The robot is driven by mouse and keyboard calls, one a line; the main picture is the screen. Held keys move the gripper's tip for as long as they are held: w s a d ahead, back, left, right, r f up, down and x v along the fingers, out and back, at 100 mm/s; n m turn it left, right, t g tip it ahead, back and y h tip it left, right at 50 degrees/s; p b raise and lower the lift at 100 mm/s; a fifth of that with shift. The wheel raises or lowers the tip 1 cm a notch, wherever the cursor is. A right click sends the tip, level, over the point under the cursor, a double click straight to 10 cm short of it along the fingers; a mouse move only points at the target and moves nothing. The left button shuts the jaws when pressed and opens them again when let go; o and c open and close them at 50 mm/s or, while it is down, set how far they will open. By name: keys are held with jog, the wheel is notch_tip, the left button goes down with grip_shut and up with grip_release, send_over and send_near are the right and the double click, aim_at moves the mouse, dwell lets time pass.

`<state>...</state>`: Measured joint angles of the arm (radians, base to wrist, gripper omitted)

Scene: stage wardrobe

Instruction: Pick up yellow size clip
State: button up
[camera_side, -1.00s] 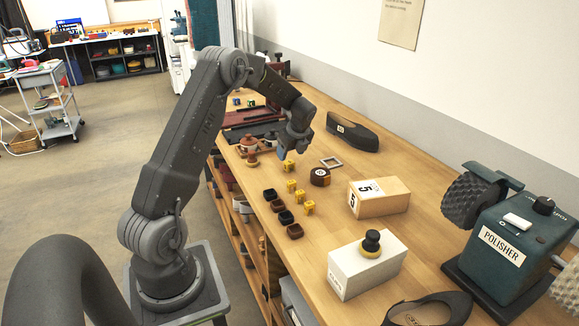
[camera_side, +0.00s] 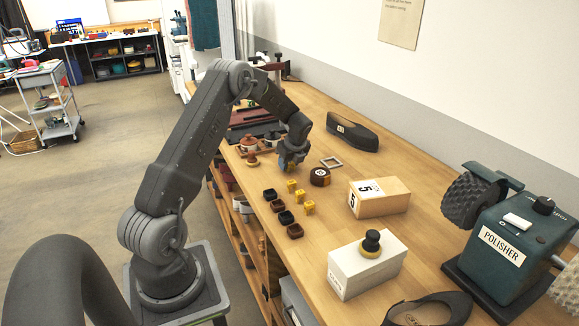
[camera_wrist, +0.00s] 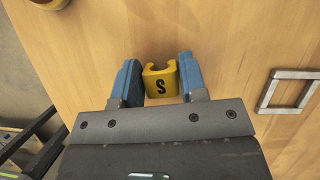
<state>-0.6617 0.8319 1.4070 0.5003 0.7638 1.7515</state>
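A yellow size clip (camera_wrist: 161,84) marked S, with a notch at its far end, lies between the two blue fingers of my gripper (camera_wrist: 160,78) in the wrist view. My gripper is open. The clip is close to or touching the right finger, with a gap on the left finger's side. In the side view my gripper (camera_side: 290,163) is low over the bench and mostly hides this clip.
A round dark block (camera_side: 320,177), a metal frame (camera_side: 331,162) and a black shoe (camera_side: 353,133) lie to the right. A wooden box (camera_side: 379,197) and polisher (camera_side: 510,235) stand farther right.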

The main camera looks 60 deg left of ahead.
jog(key=c, duration=0.5)
jog(key=shift+r, duration=0.15)
